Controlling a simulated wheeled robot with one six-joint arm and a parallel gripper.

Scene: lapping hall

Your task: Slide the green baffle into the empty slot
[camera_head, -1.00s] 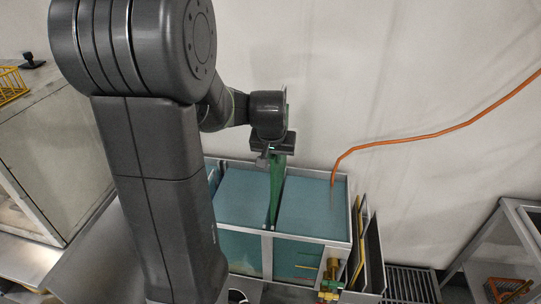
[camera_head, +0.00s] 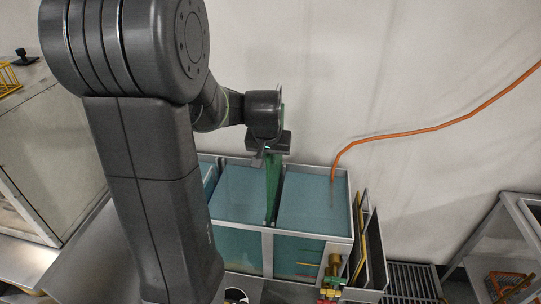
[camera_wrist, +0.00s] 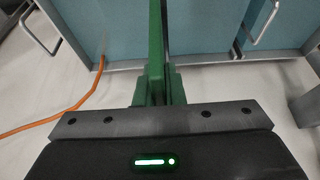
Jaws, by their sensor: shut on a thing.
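The green baffle (camera_head: 272,185) hangs upright below my gripper (camera_head: 270,150), which is shut on its top. In the head view it is seen nearly edge-on, at the dark gap between two teal sections of the tank (camera_head: 313,237). Its lower end reaches down along that gap; I cannot tell whether it is inside the slot or in front of it. In the wrist view the green baffle (camera_wrist: 155,45) runs away from my gripper (camera_wrist: 158,88), beside a thin grey divider line between teal surfaces (camera_wrist: 205,25).
An orange hose (camera_head: 430,134) runs from the wall into the tank's right section. Brass valves (camera_head: 334,268) and upright plates (camera_head: 372,240) are at the tank's right front. A metal frame table (camera_head: 510,235) stands far right. Metal handles (camera_wrist: 262,22) show in the wrist view.

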